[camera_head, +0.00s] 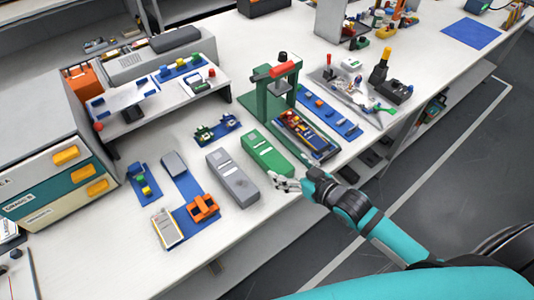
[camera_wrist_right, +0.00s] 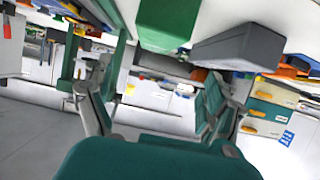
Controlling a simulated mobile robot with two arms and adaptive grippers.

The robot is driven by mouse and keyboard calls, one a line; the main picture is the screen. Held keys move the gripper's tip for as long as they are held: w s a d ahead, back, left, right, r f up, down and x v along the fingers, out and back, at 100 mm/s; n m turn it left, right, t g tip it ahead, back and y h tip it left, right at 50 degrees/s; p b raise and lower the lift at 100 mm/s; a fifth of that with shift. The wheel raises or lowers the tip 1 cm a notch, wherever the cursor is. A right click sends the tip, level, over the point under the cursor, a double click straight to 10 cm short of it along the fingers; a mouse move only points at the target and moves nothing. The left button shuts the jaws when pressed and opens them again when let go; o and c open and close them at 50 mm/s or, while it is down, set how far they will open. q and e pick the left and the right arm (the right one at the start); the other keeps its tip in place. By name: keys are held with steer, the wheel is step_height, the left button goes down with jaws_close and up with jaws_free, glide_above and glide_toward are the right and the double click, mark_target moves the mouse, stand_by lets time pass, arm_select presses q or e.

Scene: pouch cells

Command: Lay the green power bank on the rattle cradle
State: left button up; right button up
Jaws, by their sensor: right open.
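The green power bank (camera_head: 266,152) lies flat on the white bench, beside a similar grey block (camera_head: 232,177). In the right wrist view the green power bank (camera_wrist_right: 168,22) shows at the top, with the grey block (camera_wrist_right: 238,48) to its right. My right gripper (camera_head: 280,183) is open and empty at the near end of the green power bank, apart from it as far as I can tell. Its spread fingers also show in the right wrist view (camera_wrist_right: 148,98). An orange cradle-shaped fixture (camera_head: 203,207) stands on a blue mat; I cannot tell for sure that it is the rattle cradle. My left gripper is out of view.
A green press (camera_head: 268,103) with a red handle stands behind the power bank. A tray of small parts (camera_head: 306,134) lies to its right. Drawers (camera_head: 60,178) stand at the left. The front bench edge is near my right gripper; bench front left is clear.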

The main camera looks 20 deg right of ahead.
glide_toward(267, 152)
steer(key=x, duration=0.4)
steer(key=shift+s+a+r+p, duration=0.15)
steer(key=shift+a+p, duration=0.15)
steer(key=x, duration=0.3)
steer(key=p+x, duration=0.1)
steer(key=shift+w+d+f, duration=0.2)
steer(key=shift+w+d, duration=0.05)
steer(key=shift+w, duration=0.15)
steer(key=shift+w+a+f, duration=0.15)
steer(key=shift+w+f, duration=0.05)
steer(key=shift+w, duration=0.1)
steer(key=shift+s, duration=0.1)
steer(key=shift+c, duration=0.2)
steer(key=shift+c, duration=1.2)
steer(key=shift+r, duration=0.1)
steer(key=c, duration=1.3)
